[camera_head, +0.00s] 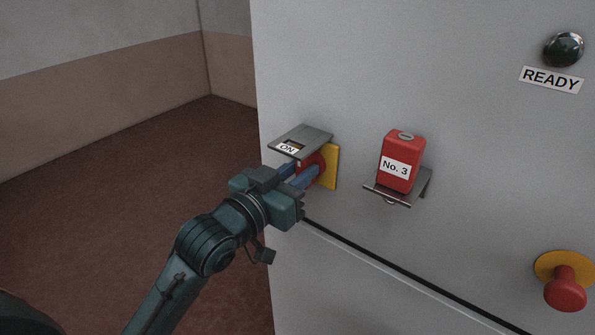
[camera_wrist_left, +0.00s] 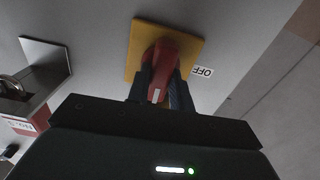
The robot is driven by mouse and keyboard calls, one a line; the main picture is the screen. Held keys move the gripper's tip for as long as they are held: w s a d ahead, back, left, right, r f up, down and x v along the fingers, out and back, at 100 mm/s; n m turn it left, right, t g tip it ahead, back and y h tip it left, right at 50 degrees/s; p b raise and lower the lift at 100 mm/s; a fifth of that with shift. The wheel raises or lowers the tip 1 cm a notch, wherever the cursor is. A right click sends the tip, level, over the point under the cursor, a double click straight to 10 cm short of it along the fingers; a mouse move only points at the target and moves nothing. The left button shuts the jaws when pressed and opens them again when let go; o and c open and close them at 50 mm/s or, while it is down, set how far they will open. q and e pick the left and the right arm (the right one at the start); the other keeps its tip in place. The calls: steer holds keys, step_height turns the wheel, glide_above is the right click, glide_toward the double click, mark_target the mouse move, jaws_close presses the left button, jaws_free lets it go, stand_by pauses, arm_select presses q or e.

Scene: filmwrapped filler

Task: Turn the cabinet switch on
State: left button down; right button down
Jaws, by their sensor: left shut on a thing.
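The cabinet switch has a red knob (camera_head: 312,165) on a square yellow plate (camera_head: 331,170), under a small grey hood (camera_head: 314,137). My left gripper (camera_head: 303,176) reaches in from the left and is shut on the red knob. In the left wrist view the knob (camera_wrist_left: 168,62) sits between the two fingers (camera_wrist_left: 160,88), with a white mark on its lower end. That mark points away from the OFF label (camera_wrist_left: 203,71), which is beside the yellow plate (camera_wrist_left: 145,38). My right gripper is not in view.
A red No. 3 box (camera_head: 402,150) stands on a small metal shelf (camera_head: 424,184) right of the switch. A red push button (camera_head: 565,290) sticks out at lower right. A dark green lamp (camera_head: 563,49) is above the READY label (camera_head: 552,79). Open floor lies left of the cabinet.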

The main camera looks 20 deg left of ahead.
arm_select(q)
steer(key=shift+m, duration=0.4)
steer(key=c, duration=1.2)
jaws_free()
steer(key=shift+c, duration=0.2)
